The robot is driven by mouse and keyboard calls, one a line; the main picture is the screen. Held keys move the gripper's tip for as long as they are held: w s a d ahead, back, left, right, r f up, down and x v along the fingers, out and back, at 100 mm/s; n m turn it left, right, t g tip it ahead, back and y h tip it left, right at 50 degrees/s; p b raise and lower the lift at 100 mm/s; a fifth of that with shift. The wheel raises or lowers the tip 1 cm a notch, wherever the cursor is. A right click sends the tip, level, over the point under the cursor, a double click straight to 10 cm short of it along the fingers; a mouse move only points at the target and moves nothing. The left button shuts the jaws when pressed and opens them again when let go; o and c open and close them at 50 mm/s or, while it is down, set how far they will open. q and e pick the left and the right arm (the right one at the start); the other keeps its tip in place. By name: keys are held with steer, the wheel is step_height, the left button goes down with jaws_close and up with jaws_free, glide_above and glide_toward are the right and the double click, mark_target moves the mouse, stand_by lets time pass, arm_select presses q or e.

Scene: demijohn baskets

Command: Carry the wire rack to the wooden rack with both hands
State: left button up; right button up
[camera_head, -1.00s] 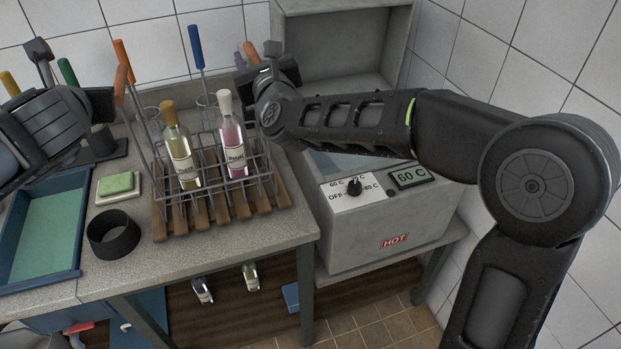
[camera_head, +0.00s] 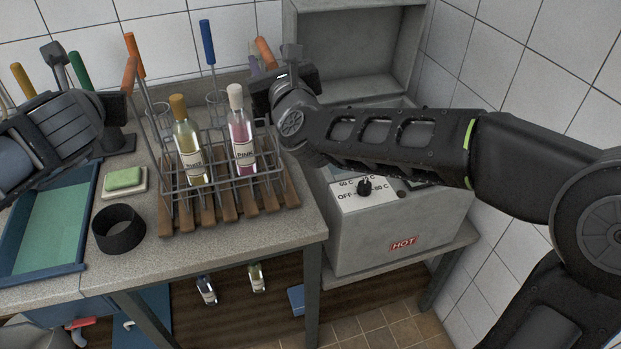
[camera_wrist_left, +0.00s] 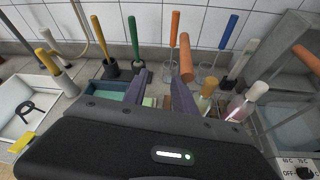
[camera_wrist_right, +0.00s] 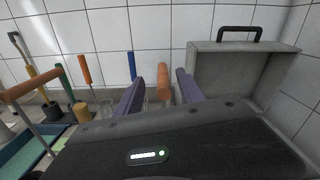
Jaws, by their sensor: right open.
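The wire rack (camera_head: 223,181) stands upright over the wooden rack (camera_head: 290,194), whose brown slats show beneath it on the counter. It holds a yellow bottle (camera_head: 188,146) and a pink bottle (camera_head: 240,138). Its left orange handle (camera_head: 128,76) is beside my left gripper (camera_head: 118,106); in the left wrist view the orange handle (camera_wrist_left: 186,58) shows beyond the spread, open fingers, nearer the right one. My right gripper (camera_head: 285,82) is open at the right orange handle (camera_head: 266,53); in the right wrist view this handle (camera_wrist_right: 163,80) shows between the fingers. Contact cannot be told.
A grey water bath (camera_head: 395,232) with a raised lid (camera_head: 355,50) stands at the right, under my right arm. A blue tray (camera_head: 45,268), a sponge (camera_head: 123,178) and a black ring (camera_head: 118,228) are at the left. Tools (camera_head: 208,45) stand behind the rack.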

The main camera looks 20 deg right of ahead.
arm_select(q)
steer(key=shift+d+f, duration=0.3)
steer(key=shift+f, duration=0.1)
arm_select(e)
steer(key=shift+s+d+f+b, duration=0.1)
steer(key=shift+s+d+b, duration=0.35)
steer(key=shift+d, duration=0.2)
steer(key=shift+s+d+f+b, duration=0.1)
steer(key=shift+s+d+b, duration=0.3)
steer(key=shift+d, duration=0.2)
steer(key=shift+o, duration=0.9)
steer(key=shift+a+r, duration=0.1)
steer(key=shift+r, duration=0.05)
arm_select(q)
steer(key=shift+a+f, duration=0.1)
steer(key=shift+f, duration=0.4)
arm_select(e)
steer(key=o, duration=0.4)
steer(key=shift+c, duration=0.2)
steer(key=shift+w, duration=0.1)
